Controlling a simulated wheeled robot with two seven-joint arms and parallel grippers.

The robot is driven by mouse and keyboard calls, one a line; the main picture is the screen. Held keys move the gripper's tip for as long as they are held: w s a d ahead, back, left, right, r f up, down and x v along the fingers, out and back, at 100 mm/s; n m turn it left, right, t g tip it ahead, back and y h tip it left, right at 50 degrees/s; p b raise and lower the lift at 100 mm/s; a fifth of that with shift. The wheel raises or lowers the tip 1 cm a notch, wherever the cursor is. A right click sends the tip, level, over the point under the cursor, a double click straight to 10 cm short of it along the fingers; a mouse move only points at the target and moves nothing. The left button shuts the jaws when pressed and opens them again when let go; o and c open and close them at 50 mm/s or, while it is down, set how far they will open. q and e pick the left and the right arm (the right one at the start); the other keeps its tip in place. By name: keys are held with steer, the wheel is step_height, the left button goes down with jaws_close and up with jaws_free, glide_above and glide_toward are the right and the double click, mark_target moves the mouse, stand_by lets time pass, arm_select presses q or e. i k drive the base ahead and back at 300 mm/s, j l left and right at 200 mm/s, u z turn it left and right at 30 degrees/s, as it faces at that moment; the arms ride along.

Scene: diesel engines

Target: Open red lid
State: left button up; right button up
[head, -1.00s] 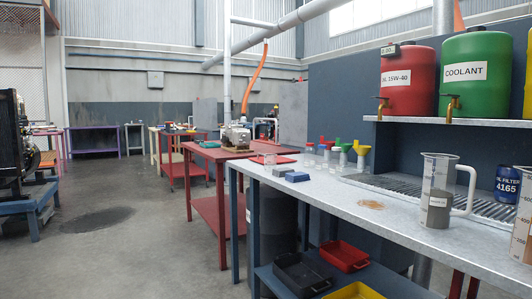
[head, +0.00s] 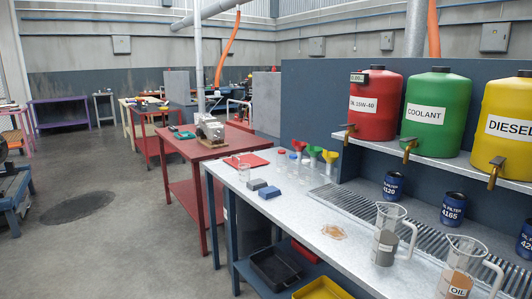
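A small clear bottle with a red lid (head: 281,152) stands toward the far end of the grey metal workbench (head: 300,222). It is small in the picture, but the lid looks to be on the bottle. Other small clear bottles (head: 293,160) stand beside it, near the red, green and yellow funnels. A large red oil container (head: 375,108) stands on the shelf above the bench; its dark top fitting is partly seen. Neither of my grippers is in view.
Green coolant (head: 436,112) and yellow diesel (head: 508,125) containers share the shelf. Measuring jugs (head: 388,237) and blue oil filters (head: 453,209) stand on the right of the bench. A red table (head: 205,146) is behind.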

mark_target(254, 161)
steer(key=i+j+z, duration=0.25)
steer(key=z, duration=0.2)
steer(key=i+j+z, duration=0.25)
steer(key=z, duration=0.25)
steer(key=i+j+z, duration=0.1)
steer(key=j, duration=0.25)
steer(key=i+j, duration=0.2)
steer(key=j, duration=0.2)
steer(key=i+j+z, duration=0.15)
steer(key=j, duration=0.2)
steer(key=i+j+z, duration=0.1)
steer(key=j, duration=0.3)
steer(key=i+j, duration=0.2)
steer(key=j, duration=0.15)
steer(key=i+j+z, duration=0.15)
steer(key=j, duration=0.65)
steer(key=i+z, duration=0.05)
